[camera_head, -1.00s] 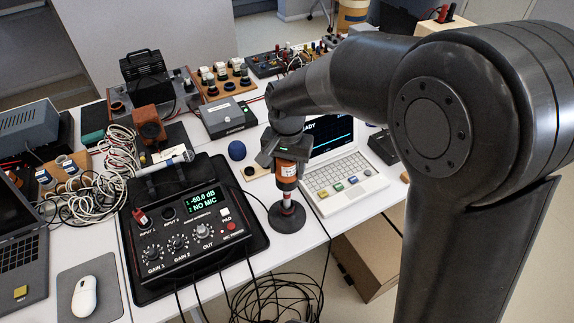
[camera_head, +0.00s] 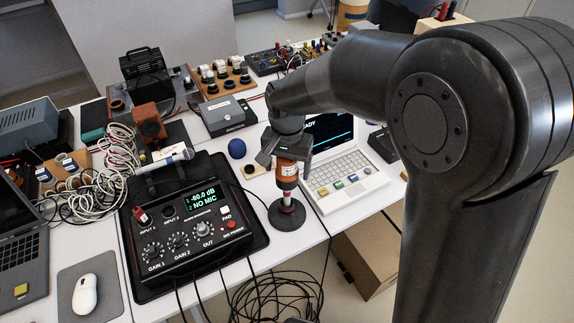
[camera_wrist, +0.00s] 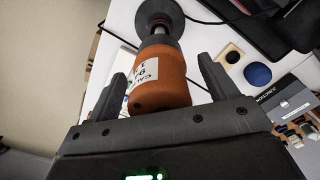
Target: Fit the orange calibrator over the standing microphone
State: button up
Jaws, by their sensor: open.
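The orange calibrator (camera_head: 287,170), with a white label, stands upright on top of the standing microphone's post (camera_head: 287,203), in line with it. The round dark base (camera_head: 287,217) rests on the table's front part. The microphone's upper end is hidden, so how deep it sits inside the calibrator cannot be told. My gripper (camera_head: 286,155) is above and around the calibrator's upper part. In the wrist view the calibrator (camera_wrist: 157,82) lies between my open fingers, with a visible gap at the right finger; the dark base (camera_wrist: 160,14) is beyond it.
The black audio mixer (camera_head: 190,235), its display reading -60.0 dB and NO MIC, lies left of the stand. A white laptop (camera_head: 345,175) is close on the right. A blue ball (camera_head: 237,149) is behind left. Cables hang over the table's front edge.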

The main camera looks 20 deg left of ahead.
notch_tip(320, 180, up, 11)
jog(key=shift+f, duration=0.1)
dwell(0.3)
jog(key=s+d+r+t, duration=0.1)
jog(key=s+d+r, duration=0.15)
jog(key=d, duration=0.65)
jog(key=s+d+r+t, duration=0.1)
jog(key=d+r, duration=0.2)
jog(key=d, duration=0.5)
jog(key=s+d+f+t, duration=0.1)
jog(key=s+d+t, duration=0.2)
jog(key=s+d, duration=0.7)
jog(key=d, duration=0.3)
jog(key=shift+s+d+t, duration=0.15)
jog(key=shift+s+t, duration=0.15)
